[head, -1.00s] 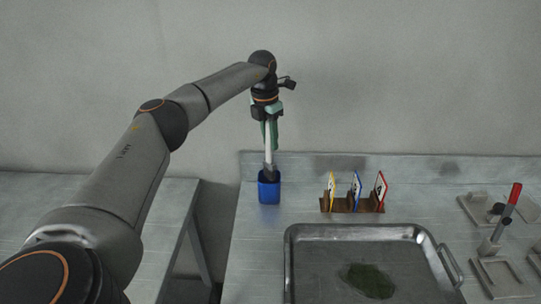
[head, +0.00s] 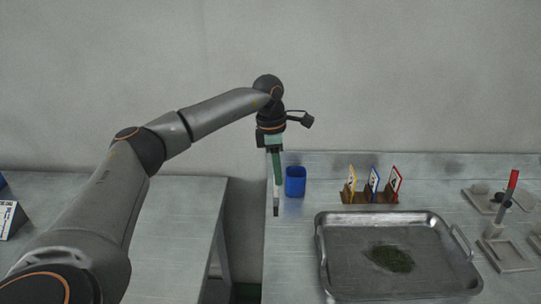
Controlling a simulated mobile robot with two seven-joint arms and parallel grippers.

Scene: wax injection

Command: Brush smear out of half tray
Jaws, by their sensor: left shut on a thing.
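My left gripper (head: 275,168) is shut on a slim brush (head: 276,204) with a dark lower end, held upright, tip down. The brush hangs just left of the blue cup (head: 295,182) in the picture, clear of it, near the table's left edge. The metal tray (head: 322,252) lies to the right on the table. The gripper's fingers partly hide the brush's upper part. My right gripper is not in view.
A wooden rack with several coloured cards (head: 370,196) stands behind the tray. Grey fixtures and a red-handled tool (head: 512,182) are at the far right. A second table (head: 170,215) stands left, across a gap.

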